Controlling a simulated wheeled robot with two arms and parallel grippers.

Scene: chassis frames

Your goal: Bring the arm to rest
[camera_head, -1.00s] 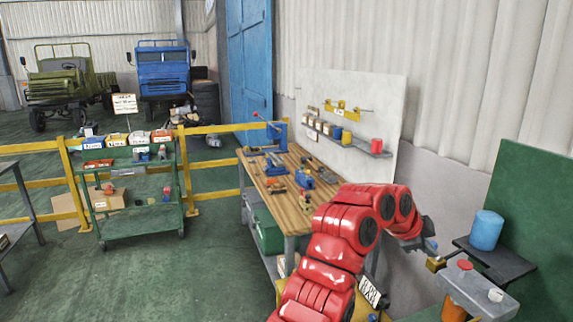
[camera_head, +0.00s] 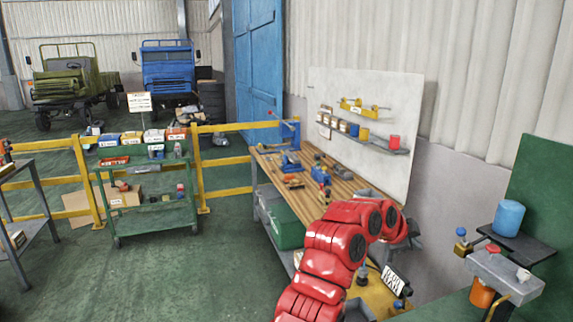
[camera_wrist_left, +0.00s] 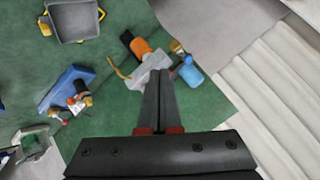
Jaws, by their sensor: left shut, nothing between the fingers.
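My red left arm rises from the bottom middle of the head view and bends over to the right. Its gripper (camera_head: 413,243) is partly hidden behind the red wrist joints, so its fingers do not show clearly there. In the left wrist view, the two dark fingers (camera_wrist_left: 160,74) are together and hold nothing. They point toward a grey bracket with an orange cylinder (camera_wrist_left: 140,47) and a blue cylinder (camera_wrist_left: 190,74), which look apart from them. My right gripper is not in view.
The wooden workbench (camera_head: 342,195) stands close behind the arm. A blue cylinder (camera_head: 508,217) sits on a dark shelf beside a grey bracket (camera_head: 505,275) at right. A green cart (camera_head: 155,217) stands at left. The green floor between cart and arm is clear.

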